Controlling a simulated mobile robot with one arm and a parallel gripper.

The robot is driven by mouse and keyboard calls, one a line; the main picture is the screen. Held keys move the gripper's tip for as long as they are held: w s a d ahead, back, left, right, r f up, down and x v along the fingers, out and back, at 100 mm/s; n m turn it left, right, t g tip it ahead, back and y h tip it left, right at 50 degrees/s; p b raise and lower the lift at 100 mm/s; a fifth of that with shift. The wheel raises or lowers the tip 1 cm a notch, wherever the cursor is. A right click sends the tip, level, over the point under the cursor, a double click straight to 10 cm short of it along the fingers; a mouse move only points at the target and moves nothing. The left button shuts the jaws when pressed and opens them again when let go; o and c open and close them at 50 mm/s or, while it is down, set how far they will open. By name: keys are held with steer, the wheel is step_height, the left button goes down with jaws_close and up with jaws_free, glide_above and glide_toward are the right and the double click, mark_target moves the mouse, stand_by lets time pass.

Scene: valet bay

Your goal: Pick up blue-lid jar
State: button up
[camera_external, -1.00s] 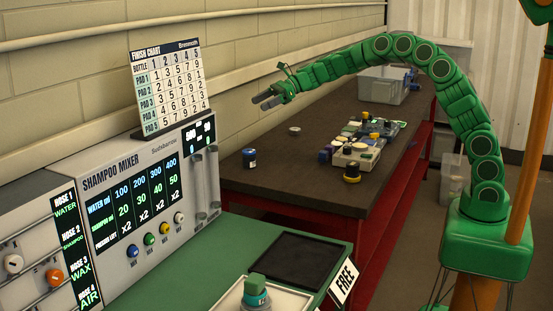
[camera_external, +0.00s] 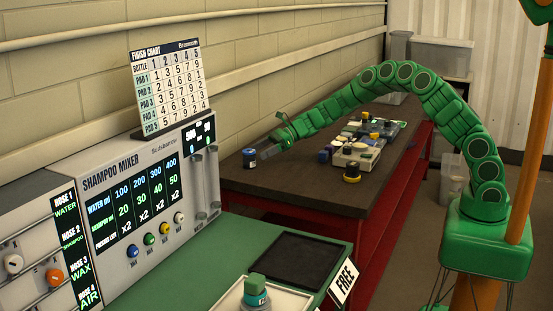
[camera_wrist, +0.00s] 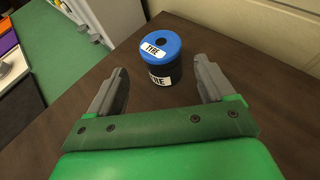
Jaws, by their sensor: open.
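The blue-lid jar (camera_external: 249,158) stands upright on the dark table near its left end, by the wall. In the wrist view the jar (camera_wrist: 161,62) has a blue lid with a dark spot, a dark body and white labels reading "TYRE". My gripper (camera_external: 268,151) is low over the table, just right of the jar. In the wrist view my gripper (camera_wrist: 160,84) is open, with one grey finger on each side of the near part of the jar. Gaps show between the fingers and the jar. The jar is not held.
The dark tabletop (camera_external: 310,193) is clear in front of the jar. The shampoo mixer (camera_external: 150,195) stands left of the table. The brick wall (camera_external: 270,65) runs behind.

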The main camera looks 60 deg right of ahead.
mark_target(245, 160)
steer(key=shift+x, duration=1.2)
steer(key=shift+d+f+x, duration=0.1)
steer(key=shift+f+x, duration=0.05)
steer(key=shift+x, duration=1.15)
steer(key=shift+d+f+x, duration=0.1)
steer(key=shift+d+x, duration=0.05)
steer(key=shift+x, duration=1.2)
steer(key=c, duration=1)
steer(key=shift+c, duration=0.2)
